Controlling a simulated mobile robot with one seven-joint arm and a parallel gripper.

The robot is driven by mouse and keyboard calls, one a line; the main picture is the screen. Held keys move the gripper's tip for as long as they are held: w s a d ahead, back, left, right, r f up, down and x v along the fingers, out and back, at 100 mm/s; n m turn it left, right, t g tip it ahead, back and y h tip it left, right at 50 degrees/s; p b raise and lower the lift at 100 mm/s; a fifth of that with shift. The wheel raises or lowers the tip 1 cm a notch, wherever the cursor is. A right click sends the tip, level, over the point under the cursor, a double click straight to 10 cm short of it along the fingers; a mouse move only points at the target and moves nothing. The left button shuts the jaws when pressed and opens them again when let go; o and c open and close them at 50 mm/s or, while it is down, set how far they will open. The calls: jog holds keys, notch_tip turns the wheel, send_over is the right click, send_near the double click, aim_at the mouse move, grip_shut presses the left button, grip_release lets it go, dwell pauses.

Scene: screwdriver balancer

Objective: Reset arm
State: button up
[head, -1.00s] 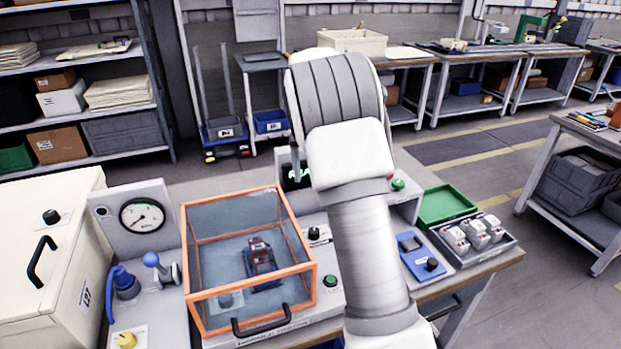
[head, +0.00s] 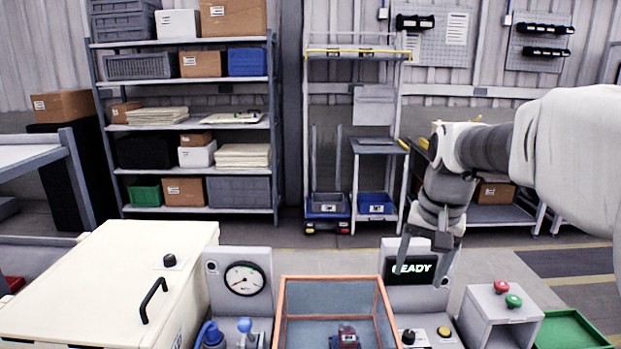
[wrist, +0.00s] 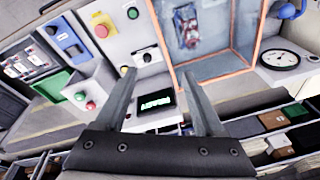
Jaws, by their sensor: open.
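My arm reaches in from the right in the head view and bends downward. My gripper (head: 428,262) hangs pointing down in front of the display (head: 411,268), with its two fingers apart and nothing between them. The display shows green letters, partly covered by a finger. In the wrist view my gripper (wrist: 160,92) is open and empty, and the display (wrist: 153,104) shows between and beyond its fingers. The orange-framed clear box (head: 337,283) stands left of my gripper, with a red and blue device (head: 345,338) inside; the device also shows in the wrist view (wrist: 186,27).
A pressure gauge (head: 244,279) stands left of the clear box, beside a cream cabinet (head: 110,275). A button box (head: 500,310) with red and green buttons and a green tray (head: 570,330) are at right. Shelves (head: 185,128) stand behind, across open floor.

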jog(key=s+a+n+t, duration=0.1)
jog(key=s+a+n, duration=0.1)
jog(key=s, duration=0.7)
jog(key=s+a+f+n+t, duration=0.1)
jog(key=s+a+n+t, duration=0.1)
jog(key=s, duration=0.8)
jog(key=shift+a+n, duration=0.4)
